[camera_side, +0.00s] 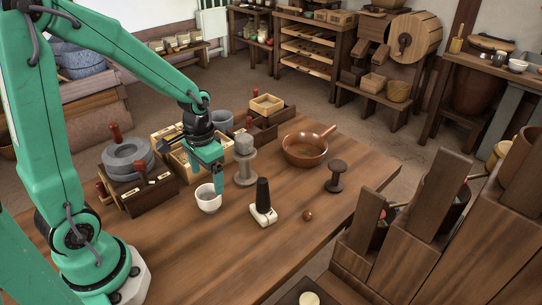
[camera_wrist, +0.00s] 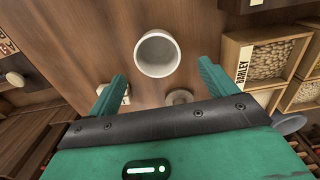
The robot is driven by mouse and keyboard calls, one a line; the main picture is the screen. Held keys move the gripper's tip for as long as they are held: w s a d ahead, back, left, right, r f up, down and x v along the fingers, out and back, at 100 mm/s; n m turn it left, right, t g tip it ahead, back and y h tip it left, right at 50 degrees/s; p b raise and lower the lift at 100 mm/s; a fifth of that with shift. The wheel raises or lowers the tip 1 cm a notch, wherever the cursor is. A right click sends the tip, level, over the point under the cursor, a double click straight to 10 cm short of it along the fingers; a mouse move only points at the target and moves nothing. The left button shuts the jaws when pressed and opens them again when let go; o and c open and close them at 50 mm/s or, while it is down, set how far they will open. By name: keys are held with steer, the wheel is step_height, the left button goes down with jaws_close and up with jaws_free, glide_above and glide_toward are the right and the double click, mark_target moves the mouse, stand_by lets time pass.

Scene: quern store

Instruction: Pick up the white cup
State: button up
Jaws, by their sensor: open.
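The white cup (camera_side: 208,199) stands upright on the wooden table (camera_side: 300,255) in the side view. In the wrist view the cup (camera_wrist: 157,55) is seen from above, with its round mouth open, just beyond and between my two fingers. My gripper (camera_side: 219,182) is just above and to the right of the cup in the side view, pointing down. In the wrist view my gripper (camera_wrist: 160,85) is open, with its fingers spread wide and nothing between them. I cannot tell from the pictures whether any finger touches the cup.
A grey stone piece on a spool (camera_side: 244,160) stands close right of my gripper. A black-handled white tool (camera_side: 263,205) is to the cup's right. Wooden trays (camera_side: 180,155) and a quern (camera_side: 128,158) lie behind. A copper pan (camera_side: 307,147) stands further right.

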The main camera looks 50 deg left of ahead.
mark_target(210, 196)
steer(key=shift+f, duration=1.3)
steer(key=shift+d+f, duration=0.15)
steer(key=shift+f, duration=2.45)
steer(key=c, duration=1.1)
steer(key=shift+r, duration=0.2)
